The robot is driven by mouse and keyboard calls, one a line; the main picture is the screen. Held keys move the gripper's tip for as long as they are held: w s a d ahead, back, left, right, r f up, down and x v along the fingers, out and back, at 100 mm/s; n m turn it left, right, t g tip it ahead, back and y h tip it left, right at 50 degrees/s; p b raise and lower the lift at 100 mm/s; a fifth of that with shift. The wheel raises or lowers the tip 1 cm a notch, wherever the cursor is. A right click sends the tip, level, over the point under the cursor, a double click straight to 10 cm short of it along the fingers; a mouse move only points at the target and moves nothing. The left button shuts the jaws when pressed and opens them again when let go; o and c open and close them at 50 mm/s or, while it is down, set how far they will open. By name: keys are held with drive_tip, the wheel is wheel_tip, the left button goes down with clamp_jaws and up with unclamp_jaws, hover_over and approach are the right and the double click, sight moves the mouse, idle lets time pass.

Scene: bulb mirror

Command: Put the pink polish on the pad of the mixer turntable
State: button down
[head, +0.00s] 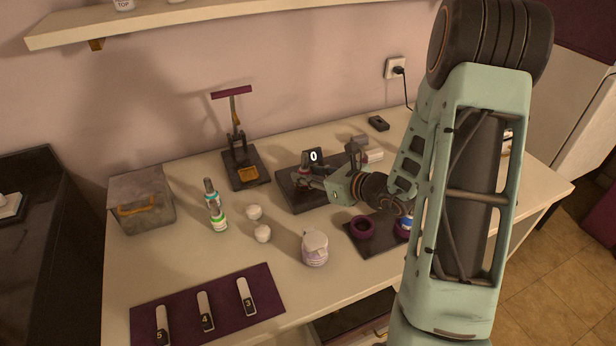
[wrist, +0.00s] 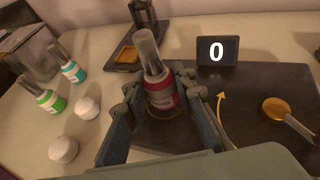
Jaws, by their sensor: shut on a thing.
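The pink polish (wrist: 162,95), a pink-red bottle with a pale label and a tall greyish cap, stands roughly upright between the fingers of my gripper (wrist: 160,88) in the wrist view. My gripper is shut on its body. In the head view my gripper (head: 314,180) is over the left part of the mixer turntable (head: 298,203), a dark flat base. A brownish round rim, seemingly the pad (wrist: 166,117), shows just below the bottle. I cannot tell whether the bottle touches it. A display (wrist: 217,51) behind reads 0.
Green and teal bottles (head: 217,218) and white jars (head: 262,233) stand to the left. A grey box (head: 141,200), a stand with a purple top bar (head: 243,165), a lilac jar (head: 315,248) and a purple mat (head: 183,317) are also on the table. A gold-ended part (wrist: 275,108) lies right on the base.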

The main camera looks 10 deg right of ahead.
drive_tip(key=shift+f, duration=0.1)
drive_tip(key=c, duration=1.6)
unclamp_jaws()
drive_tip(key=shift+r, duration=0.3)
drive_tip(key=p+v, duration=0.1)
drive_tip(key=v, duration=1.1)
drive_tip(key=shift+a+f, duration=0.1)
drive_tip(key=shift+f, duration=0.05)
